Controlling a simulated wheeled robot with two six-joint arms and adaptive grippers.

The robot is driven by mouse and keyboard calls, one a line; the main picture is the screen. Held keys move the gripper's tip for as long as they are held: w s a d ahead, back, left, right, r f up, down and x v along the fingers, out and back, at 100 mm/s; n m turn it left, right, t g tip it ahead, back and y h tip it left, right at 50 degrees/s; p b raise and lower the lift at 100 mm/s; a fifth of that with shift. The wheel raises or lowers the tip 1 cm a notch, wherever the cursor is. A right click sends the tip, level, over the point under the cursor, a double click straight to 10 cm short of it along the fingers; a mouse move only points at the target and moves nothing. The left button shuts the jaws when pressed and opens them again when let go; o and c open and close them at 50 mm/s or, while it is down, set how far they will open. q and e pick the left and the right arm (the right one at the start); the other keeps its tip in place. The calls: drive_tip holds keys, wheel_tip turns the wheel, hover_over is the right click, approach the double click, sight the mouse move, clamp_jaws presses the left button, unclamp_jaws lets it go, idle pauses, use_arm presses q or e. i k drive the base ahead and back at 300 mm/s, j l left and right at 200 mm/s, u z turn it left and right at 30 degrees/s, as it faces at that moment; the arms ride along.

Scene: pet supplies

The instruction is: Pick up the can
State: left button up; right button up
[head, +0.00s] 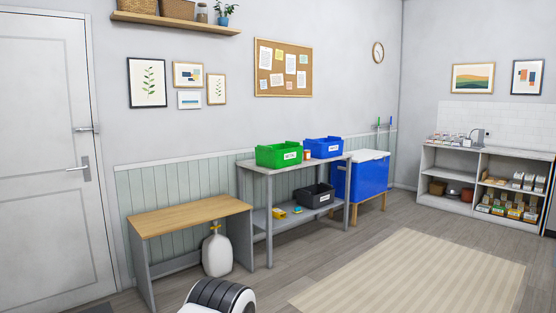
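A small orange-brown item (307,155), perhaps the can, stands on the grey table between the green bin (279,155) and the blue bin (323,147). It is too small to tell for sure. Several small items (445,139) also stand on the counter at the right, and I cannot tell whether any is a can. Neither of my grippers is in view.
The grey two-level table (259,169) holds a black bin (314,196) and yellow items (279,213) below. A wooden bench (190,214), a white jug (217,253) and a blue chest (362,178) stand nearby. A striped rug (415,272) lies on open floor.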

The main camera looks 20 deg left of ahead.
sight(307, 152)
drive_tip(key=i+u, duration=0.2)
drive_tip(key=i, duration=1.55)
drive_tip(key=i+l, duration=0.1)
drive_tip(key=i, duration=3.95)
drive_tip(key=j+u, duration=0.05)
drive_tip(key=j, duration=0.1)
